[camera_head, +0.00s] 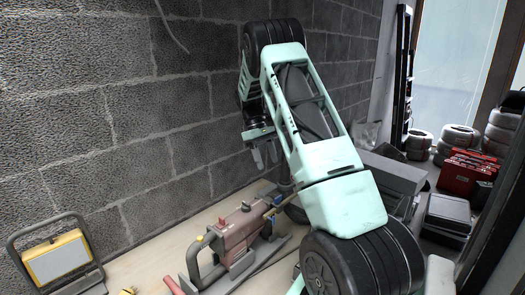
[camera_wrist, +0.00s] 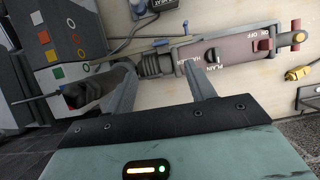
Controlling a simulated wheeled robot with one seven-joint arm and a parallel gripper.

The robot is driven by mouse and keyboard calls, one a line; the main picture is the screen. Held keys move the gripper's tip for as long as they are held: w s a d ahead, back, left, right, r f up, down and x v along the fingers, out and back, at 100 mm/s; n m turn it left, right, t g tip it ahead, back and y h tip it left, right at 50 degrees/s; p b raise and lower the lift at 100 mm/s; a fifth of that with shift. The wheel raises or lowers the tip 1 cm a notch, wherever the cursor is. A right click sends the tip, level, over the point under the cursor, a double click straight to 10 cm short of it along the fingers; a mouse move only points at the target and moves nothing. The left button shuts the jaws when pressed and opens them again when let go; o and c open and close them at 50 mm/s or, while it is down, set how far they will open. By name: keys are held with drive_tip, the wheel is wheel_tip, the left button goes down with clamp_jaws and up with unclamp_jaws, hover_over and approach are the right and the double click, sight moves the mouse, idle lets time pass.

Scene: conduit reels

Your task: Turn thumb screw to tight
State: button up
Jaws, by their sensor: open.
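A red and grey power drill (camera_head: 238,232) lies on the pale bench by the block wall. It also shows in the wrist view (camera_wrist: 232,50), with PLAIN/HAMMER and ON/OFF markings. Its grey ribbed front part (camera_wrist: 153,66) appears between the fingers of my gripper (camera_wrist: 155,64). A thin rod (camera_wrist: 150,47) runs along the drill and ends near a small yellow tip. I cannot clearly single out the thumb screw. In the head view my gripper (camera_head: 265,160) is open and empty, pointing down above the drill's front end. The left finger hides part of the front.
A yellow-framed work light (camera_head: 57,258) stands at the left. Yellow plugs lie on the bench. A grey box with coloured squares (camera_wrist: 62,38) stands left of the drill in the wrist view. Tyres (camera_head: 458,138) and a red case (camera_head: 468,172) are at the right.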

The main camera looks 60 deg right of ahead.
drive_tip(key=shift+b+v, duration=0.3)
drive_tip(key=shift+v, duration=2.1)
drive_tip(key=w+a+n+t, duration=0.1)
drive_tip(key=w+a, duration=0.1)
drive_tip(key=a, duration=0.8)
drive_tip(key=w+a+n+t, duration=0.1)
drive_tip(key=w+a+n, duration=0.15)
drive_tip(key=a, duration=0.65)
drive_tip(key=s+a+n+b, duration=0.1)
drive_tip(key=s+a, duration=0.1)
drive_tip(key=a, duration=0.7)
drive_tip(key=s+a, duration=0.2)
drive_tip(key=a, duration=0.7)
drive_tip(key=s+a+f+n+t+b, duration=0.1)
drive_tip(key=s+a+f+n+t, duration=0.15)
drive_tip(key=s+a, duration=1)
drive_tip(key=s+a+f+n, duration=0.1)
drive_tip(key=s+a, duration=0.1)
drive_tip(key=s, duration=0.3)
drive_tip(key=s+a+f+n, duration=0.1)
drive_tip(key=s+a+f, duration=0.1)
drive_tip(key=s, duration=0.4)
drive_tip(key=shift+s+b, duration=0.2)
drive_tip(key=shift+b, duration=0.1)
